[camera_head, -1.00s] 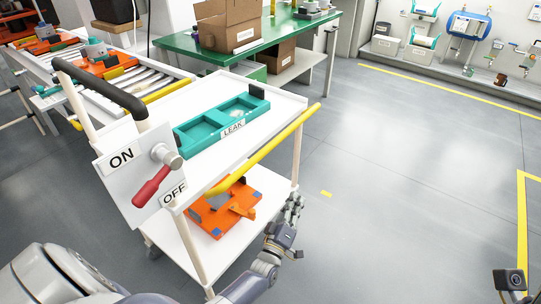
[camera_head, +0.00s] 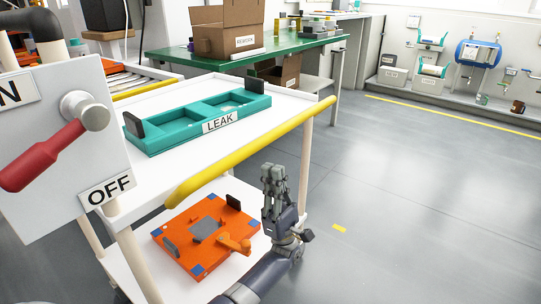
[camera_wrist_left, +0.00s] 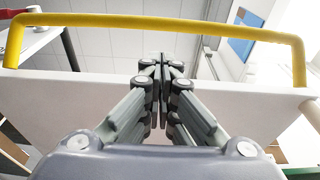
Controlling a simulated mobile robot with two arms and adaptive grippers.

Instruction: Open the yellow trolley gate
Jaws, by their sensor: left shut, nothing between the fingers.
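The yellow gate (camera_head: 250,150) is a bar along the near right edge of the white trolley's top shelf (camera_head: 150,100). It also spans the top of the left wrist view (camera_wrist_left: 160,22), bent down at both ends. My left gripper (camera_head: 273,170) points upward beside the trolley, just outside and below the bar, near its middle. Its fingers are closed together and empty, and in the left wrist view the fingertips (camera_wrist_left: 163,62) are apart from the bar. My right gripper is not in view.
A teal LEAK tray (camera_head: 190,122) sits on the top shelf and an orange fixture (camera_head: 205,236) on the lower shelf. An ON/OFF panel with a red lever (camera_head: 45,155) stands at left. A green table (camera_head: 240,55) is behind. The floor at right is clear.

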